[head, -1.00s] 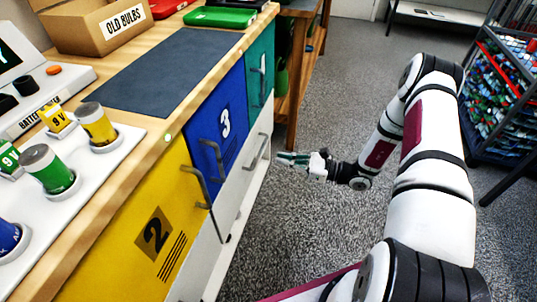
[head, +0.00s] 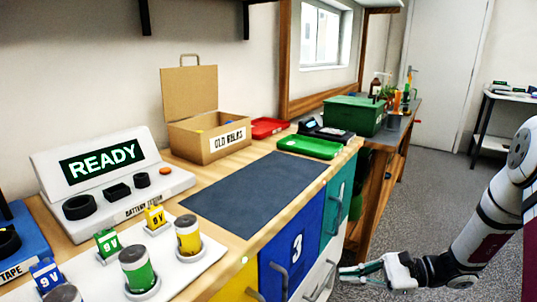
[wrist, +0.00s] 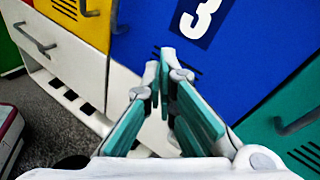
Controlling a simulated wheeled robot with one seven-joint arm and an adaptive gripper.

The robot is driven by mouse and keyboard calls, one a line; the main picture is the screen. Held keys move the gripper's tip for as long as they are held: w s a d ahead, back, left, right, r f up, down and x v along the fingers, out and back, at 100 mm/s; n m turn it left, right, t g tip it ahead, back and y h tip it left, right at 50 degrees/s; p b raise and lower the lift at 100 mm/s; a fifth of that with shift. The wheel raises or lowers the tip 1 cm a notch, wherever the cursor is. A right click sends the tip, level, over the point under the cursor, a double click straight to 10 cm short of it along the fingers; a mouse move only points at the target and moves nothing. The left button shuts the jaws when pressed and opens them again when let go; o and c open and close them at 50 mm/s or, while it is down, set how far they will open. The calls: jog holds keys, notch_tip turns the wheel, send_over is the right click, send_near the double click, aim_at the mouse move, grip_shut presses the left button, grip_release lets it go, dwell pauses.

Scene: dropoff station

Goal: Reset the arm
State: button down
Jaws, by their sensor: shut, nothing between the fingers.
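My gripper (head: 352,273) is at the lower right of the head view, in front of the cabinet under the workbench and below the worktop's height. It has white links and teal finger pads. In the wrist view my gripper (wrist: 166,72) points at the drawer fronts, its tips close together with nothing between them. My white arm comes in from the right edge of the head view. The blue drawer marked 3 (wrist: 245,60) fills much of the wrist view ahead of the fingers.
The worktop holds a battery tester (head: 110,175) reading READY, a box marked OLD BULBS (head: 208,138), a dark mat (head: 255,193), a red tray (head: 268,127) and a green tray (head: 310,147). A green bin (head: 352,115) stands behind. Open floor lies right of the cabinet.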

jog(key=s+a+r+n+g+h, duration=0.3)
jog(key=s+r+n+h, duration=0.15)
jog(key=s+r, duration=0.35)
jog(key=s+a+r+n+g+h, duration=0.3)
jog(key=s+r+n, duration=0.2)
jog(key=s+r, duration=0.2)
jog(key=s+d+r+n+t+h, duration=0.2)
jog(key=s+d+n+h, duration=0.15)
jog(key=s, duration=0.55)
jog(key=s+d+r+n+t+h, duration=0.25)
jog(key=s+h, duration=0.25)
jog(key=s, duration=0.3)
notch_tip(320, 180, up, 25)
jog(key=t+p, duration=0.3)
jog(key=p, duration=2.1)
jog(key=shift+n, duration=0.45)
jog(key=shift+a, duration=0.1)
